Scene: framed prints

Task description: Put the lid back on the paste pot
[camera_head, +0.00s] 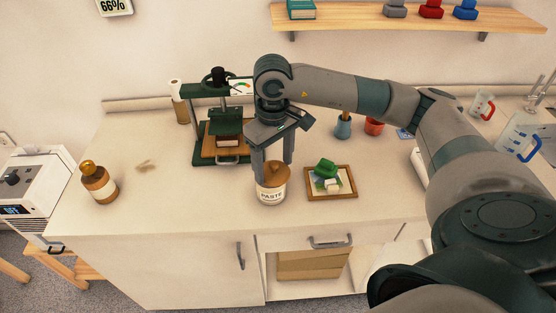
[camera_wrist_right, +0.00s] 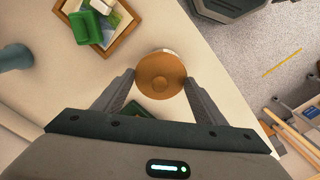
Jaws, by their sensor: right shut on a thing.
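The paste pot (camera_head: 271,194) is a pale jar labelled PASTE, standing upright near the front of the white counter. The brown, knobbed lid (camera_head: 272,175) is at the pot's mouth; I cannot tell whether it is fully seated or slightly above the rim. My right gripper (camera_head: 273,171) points down over the pot and is shut on the lid, one finger on each side. In the right wrist view the round lid (camera_wrist_right: 161,76) lies between the fingertips (camera_wrist_right: 158,80) and hides nearly all of the pot. My left gripper is not in view.
A framed print (camera_head: 345,190) with a green object (camera_head: 325,168) on it lies right of the pot. A green press (camera_head: 218,150) stands behind left, and a brown bottle (camera_head: 97,182) stands far left. The counter between bottle and pot is clear.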

